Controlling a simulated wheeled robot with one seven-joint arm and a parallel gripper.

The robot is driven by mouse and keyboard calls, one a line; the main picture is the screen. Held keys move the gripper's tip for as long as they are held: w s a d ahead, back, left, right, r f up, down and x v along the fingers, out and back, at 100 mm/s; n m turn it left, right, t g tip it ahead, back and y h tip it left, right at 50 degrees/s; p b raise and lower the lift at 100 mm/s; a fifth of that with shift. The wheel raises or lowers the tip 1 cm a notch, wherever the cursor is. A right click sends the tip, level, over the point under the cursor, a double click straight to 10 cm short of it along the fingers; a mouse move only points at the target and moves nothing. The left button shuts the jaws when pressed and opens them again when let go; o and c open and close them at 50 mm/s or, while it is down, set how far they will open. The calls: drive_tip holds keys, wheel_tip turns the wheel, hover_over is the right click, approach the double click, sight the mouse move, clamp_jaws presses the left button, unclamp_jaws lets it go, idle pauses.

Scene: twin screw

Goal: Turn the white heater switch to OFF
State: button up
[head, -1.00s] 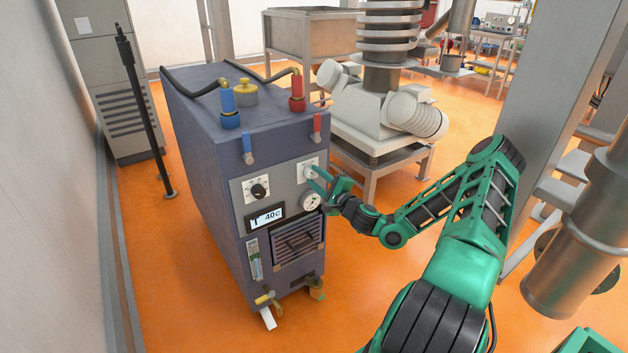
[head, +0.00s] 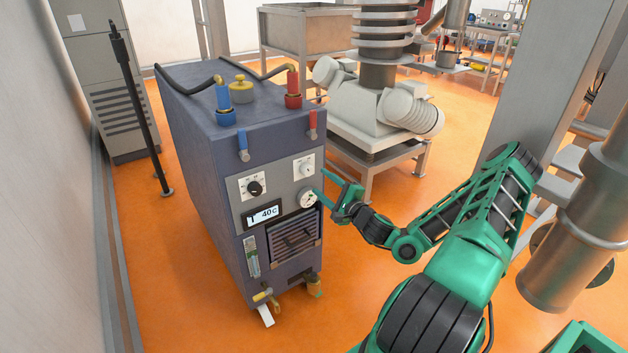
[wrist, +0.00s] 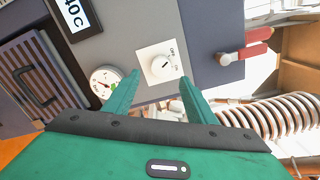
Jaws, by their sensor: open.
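The white heater switch (head: 306,169) is a round knob on a square white plate, at the upper right of the cabinet's front panel. In the wrist view the white switch (wrist: 161,67) faces me, with ON and OFF lettering on its plate; its small dark mark is too fine to read surely. My gripper (head: 320,182) is green and open, just right of the panel and apart from the knob. In the wrist view the two fingers of my gripper (wrist: 158,76) stand on either side of the knob's line, with nothing between them.
A black dial (head: 255,188) on a white plate, a 40C display (head: 265,216) and a round gauge (head: 308,198) share the panel. A red-handled valve (head: 314,125) sits above the switch. A white ribbed machine (head: 385,110) stands behind on the right.

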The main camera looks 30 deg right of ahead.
drive_tip(key=shift+s, duration=2)
